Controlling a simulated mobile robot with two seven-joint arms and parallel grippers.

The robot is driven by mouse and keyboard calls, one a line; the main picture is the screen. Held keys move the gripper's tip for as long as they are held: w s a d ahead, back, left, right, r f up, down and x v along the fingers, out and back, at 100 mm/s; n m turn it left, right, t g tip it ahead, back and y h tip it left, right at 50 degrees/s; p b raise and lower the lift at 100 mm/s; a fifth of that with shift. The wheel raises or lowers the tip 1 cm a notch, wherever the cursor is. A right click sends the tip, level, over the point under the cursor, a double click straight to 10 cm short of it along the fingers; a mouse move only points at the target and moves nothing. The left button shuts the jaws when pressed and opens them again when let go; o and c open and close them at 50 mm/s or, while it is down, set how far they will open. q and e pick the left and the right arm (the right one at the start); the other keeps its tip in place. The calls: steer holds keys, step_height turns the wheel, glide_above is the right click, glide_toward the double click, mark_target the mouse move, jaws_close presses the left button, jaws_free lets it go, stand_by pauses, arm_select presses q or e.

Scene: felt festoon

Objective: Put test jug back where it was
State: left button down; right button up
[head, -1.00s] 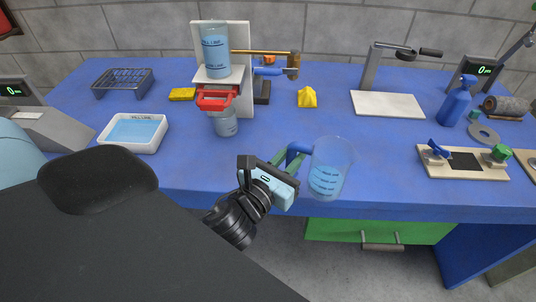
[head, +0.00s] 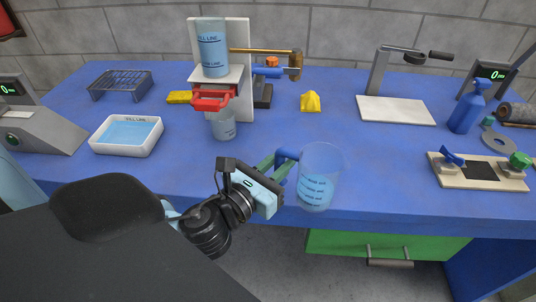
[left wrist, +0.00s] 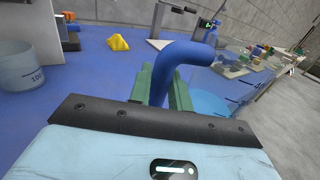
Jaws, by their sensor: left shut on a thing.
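The test jug (head: 320,178) is a clear, bluish beaker with dark level marks and a blue handle (head: 288,154). It is upright or nearly so at the front edge of the blue bench. I cannot tell whether its base touches the bench. My left gripper (head: 278,163) is shut on the handle, from the left of the jug. In the left wrist view, the green fingers (left wrist: 165,88) are around the blue handle (left wrist: 180,62), and the jug's clear wall (left wrist: 235,82) is at the right. My right gripper is not in view.
A white water tray (head: 126,150) is at the left. A fill stand (head: 238,50) with a red valve (head: 213,97) has a small beaker (head: 222,126) under it. A clamp board (head: 470,188) is at the right. Bare bench lies between.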

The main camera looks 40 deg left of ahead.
arm_select(q)
steer(key=w+a, duration=0.2)
steer(key=a, duration=0.2)
steer(key=w+a+f, duration=0.1)
steer(key=w+a, duration=0.1)
steer(key=a, duration=0.2)
steer(key=w+a, duration=0.2)
steer(key=a, duration=0.2)
steer(key=shift+a+f+b, duration=0.15)
steer(key=shift+a+b, duration=0.15)
steer(key=shift+b, duration=0.1)
steer(key=f, duration=0.1)
steer(key=a+f, duration=0.1)
steer(key=shift+w+f+b, duration=0.2)
steer(key=shift+f+b, duration=0.1)
steer(key=shift+b, duration=0.05)
steer(key=shift+f, duration=0.5)
steer(key=shift+f, duration=0.1)
steer(key=c, duration=1.3)
jaws_free()
